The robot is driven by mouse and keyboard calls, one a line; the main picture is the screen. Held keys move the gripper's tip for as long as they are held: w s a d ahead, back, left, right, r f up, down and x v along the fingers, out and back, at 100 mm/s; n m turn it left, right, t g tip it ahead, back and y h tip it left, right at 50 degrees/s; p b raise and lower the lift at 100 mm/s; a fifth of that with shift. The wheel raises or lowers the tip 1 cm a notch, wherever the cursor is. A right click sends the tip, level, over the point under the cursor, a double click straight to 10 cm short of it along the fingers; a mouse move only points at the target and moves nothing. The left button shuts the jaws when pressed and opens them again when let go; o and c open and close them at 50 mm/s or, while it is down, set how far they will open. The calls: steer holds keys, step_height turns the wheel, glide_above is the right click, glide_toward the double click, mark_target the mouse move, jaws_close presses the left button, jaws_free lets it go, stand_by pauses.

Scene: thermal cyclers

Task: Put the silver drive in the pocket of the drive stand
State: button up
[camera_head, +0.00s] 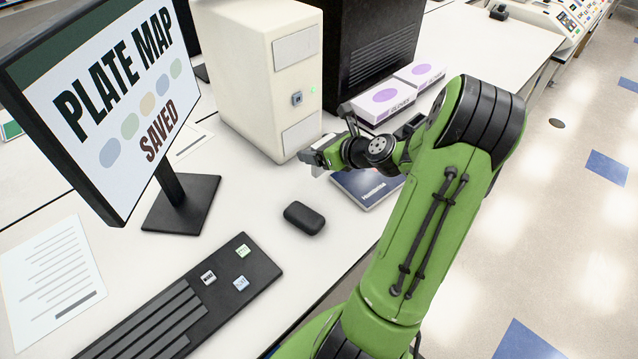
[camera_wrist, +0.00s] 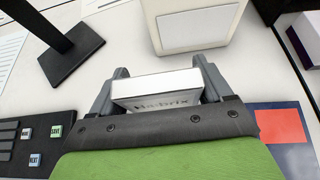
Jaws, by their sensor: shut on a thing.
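The silver drive (camera_wrist: 158,90), a pale block with dark lettering on its near face, sits between the two fingers of my gripper (camera_wrist: 160,72) in the wrist view. My gripper is shut on it. In the head view my gripper (camera_head: 324,154) is above the bench, beside the front of the beige computer tower. There the drive is small and partly hidden by the gripper. I cannot make out a drive stand with a pocket in either view.
The beige tower (camera_head: 262,75) stands behind my gripper, with a black tower (camera_head: 372,45) and glove boxes (camera_head: 385,100) to the right. A dark blue booklet (camera_head: 365,190) lies below. A mouse (camera_head: 304,218), keyboard (camera_head: 190,305) and monitor (camera_head: 110,95) are left. Clear bench surrounds the mouse.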

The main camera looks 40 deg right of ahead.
steer(key=b, duration=0.2)
glide_above(320, 190)
step_height(320, 190, down, 9)
steer(key=shift+a, duration=0.1)
steer(key=shift+r, duration=0.1)
steer(key=o, duration=1.1)
steer(key=shift+c, duration=0.2)
